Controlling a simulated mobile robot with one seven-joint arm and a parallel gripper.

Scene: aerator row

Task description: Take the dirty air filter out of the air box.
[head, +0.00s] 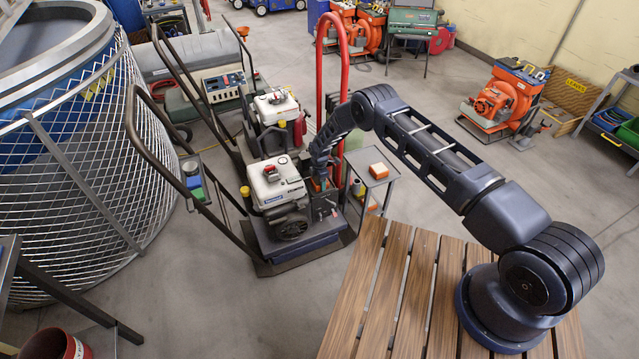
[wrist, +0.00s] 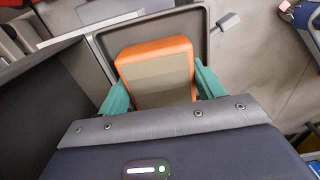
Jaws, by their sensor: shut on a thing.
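The dirty air filter (wrist: 160,75), an orange frame with a dull grey-beige face, sits between the green fingertips of my gripper (wrist: 161,92) in the wrist view. The fingers press on its two sides. A dark grey rimmed housing (wrist: 203,45), apparently the air box, lies behind and around it; I cannot tell how deep the filter sits in it. In the head view, my gripper (head: 318,184) points down at the dark air box (head: 323,208) beside the white engine; a little orange shows there. The filter's lower end is hidden by my gripper in the wrist view.
A bent cart handle (head: 180,165) rises left of the engine. A red upright frame (head: 343,75) stands behind. A slatted wooden deck (head: 385,290) is in front.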

